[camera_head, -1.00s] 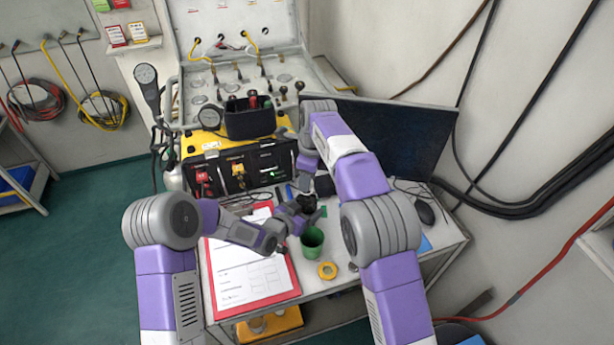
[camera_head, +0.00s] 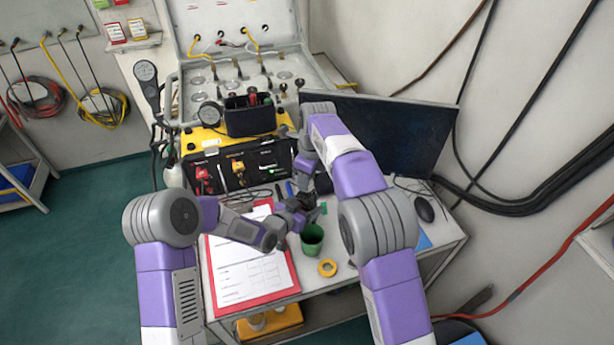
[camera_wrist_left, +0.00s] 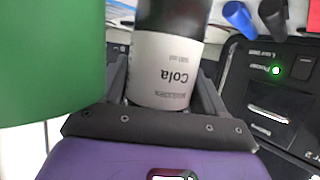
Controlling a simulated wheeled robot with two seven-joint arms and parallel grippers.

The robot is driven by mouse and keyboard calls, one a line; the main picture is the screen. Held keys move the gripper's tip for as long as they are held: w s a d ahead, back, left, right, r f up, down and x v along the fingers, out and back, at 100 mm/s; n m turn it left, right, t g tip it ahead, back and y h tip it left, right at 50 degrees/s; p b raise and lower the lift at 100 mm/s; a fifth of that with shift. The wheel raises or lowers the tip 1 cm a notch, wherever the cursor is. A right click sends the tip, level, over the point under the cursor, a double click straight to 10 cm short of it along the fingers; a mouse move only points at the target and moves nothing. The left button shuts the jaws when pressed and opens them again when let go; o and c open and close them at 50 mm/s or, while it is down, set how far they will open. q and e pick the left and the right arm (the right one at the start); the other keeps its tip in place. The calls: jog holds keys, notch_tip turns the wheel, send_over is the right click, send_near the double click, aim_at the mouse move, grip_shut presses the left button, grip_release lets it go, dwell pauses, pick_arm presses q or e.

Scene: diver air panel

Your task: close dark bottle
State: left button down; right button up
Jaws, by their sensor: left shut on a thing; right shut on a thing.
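The dark bottle (camera_wrist_left: 168,70) has a white label reading Cola and fills the middle of the left wrist view, between the fingers of my left gripper (camera_wrist_left: 165,95). My left gripper is shut on its labelled part. In the head view the left gripper (camera_head: 291,216) is above the table, behind the green cup, and the bottle is mostly hidden among the grippers. My right gripper (camera_head: 308,188) reaches down over the bottle area from above. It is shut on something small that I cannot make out. The bottle's top and any cap are out of sight in the wrist view.
A green cup (camera_head: 312,241) stands close in front of the grippers. A yellow ring (camera_head: 327,268) and a red clipboard (camera_head: 284,288) lie on the table. Behind are the black-fronted yellow case (camera_head: 207,145) and a dark monitor (camera_head: 400,135). A mouse (camera_head: 425,208) lies at right.

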jog(key=m, duration=0.6)
jog(key=shift+a+t, duration=0.1)
jog(key=shift+t, duration=0.2)
jog(key=m, duration=0.3)
jog(key=shift+s+f+h, duration=0.1)
jog(key=shift+f+h, duration=0.2)
jog(key=shift+h, duration=0.1)
jog(key=shift+r+m, duration=0.15)
jog(key=shift+m, duration=0.95)
jog(key=shift+r, duration=0.1)
jog(key=o, duration=1)
jog(key=shift+r, duration=0.15)
